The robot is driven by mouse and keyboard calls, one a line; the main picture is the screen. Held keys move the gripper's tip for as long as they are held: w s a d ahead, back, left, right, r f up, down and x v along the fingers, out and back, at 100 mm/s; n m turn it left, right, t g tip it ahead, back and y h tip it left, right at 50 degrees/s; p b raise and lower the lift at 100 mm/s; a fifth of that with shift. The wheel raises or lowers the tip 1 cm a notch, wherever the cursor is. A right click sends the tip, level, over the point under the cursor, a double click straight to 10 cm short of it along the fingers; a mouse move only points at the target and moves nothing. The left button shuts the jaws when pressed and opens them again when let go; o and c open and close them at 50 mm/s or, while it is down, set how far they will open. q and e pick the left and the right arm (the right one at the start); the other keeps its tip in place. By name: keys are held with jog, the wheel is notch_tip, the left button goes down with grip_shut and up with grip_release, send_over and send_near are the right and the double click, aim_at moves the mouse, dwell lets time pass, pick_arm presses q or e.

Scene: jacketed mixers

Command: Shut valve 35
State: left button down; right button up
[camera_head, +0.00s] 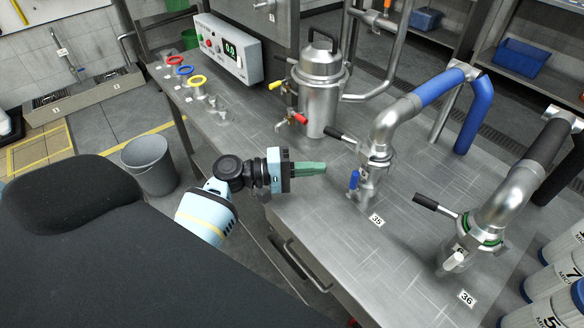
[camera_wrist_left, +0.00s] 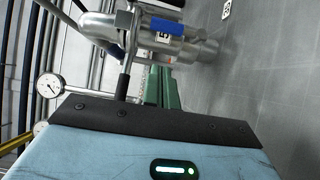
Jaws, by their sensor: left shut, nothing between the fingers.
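Valve 35 (camera_head: 374,160) is a steel valve at the foot of a bent pipe with a blue sleeve, behind a "35" label (camera_head: 376,220) on the steel bench. Its black lever (camera_head: 345,138) sticks out to the left and slightly up. A small blue handle (camera_head: 353,180) hangs low on its left side. My left gripper (camera_head: 324,168) has green fingers shut and empty, left of the valve and below the lever, pointing at it. In the left wrist view the fingers (camera_wrist_left: 162,88) lie just below the valve body (camera_wrist_left: 160,28), beside the dark lever (camera_wrist_left: 124,78). I cannot tell whether they touch the lever.
Valve 36 (camera_head: 478,232), with its own black lever (camera_head: 436,206), stands to the right. A steel mixer vessel (camera_head: 318,85) with red and yellow taps stands behind. A control box (camera_head: 228,48) is at the back left. The bench front (camera_head: 345,255) is clear.

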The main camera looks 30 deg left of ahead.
aim_at(353, 185)
pick_arm(q)
jog(key=d, duration=0.1)
jog(key=d+p, duration=0.1)
jog(key=d, duration=0.3)
jog(key=shift+w+d, duration=0.15)
jog(key=shift+w, duration=0.1)
pick_arm(e)
jog(key=shift+w+r+t, duration=0.3)
jog(key=shift+w+r, duration=0.6)
jog(key=shift+r, duration=0.25)
jog(key=shift+d, duration=0.15)
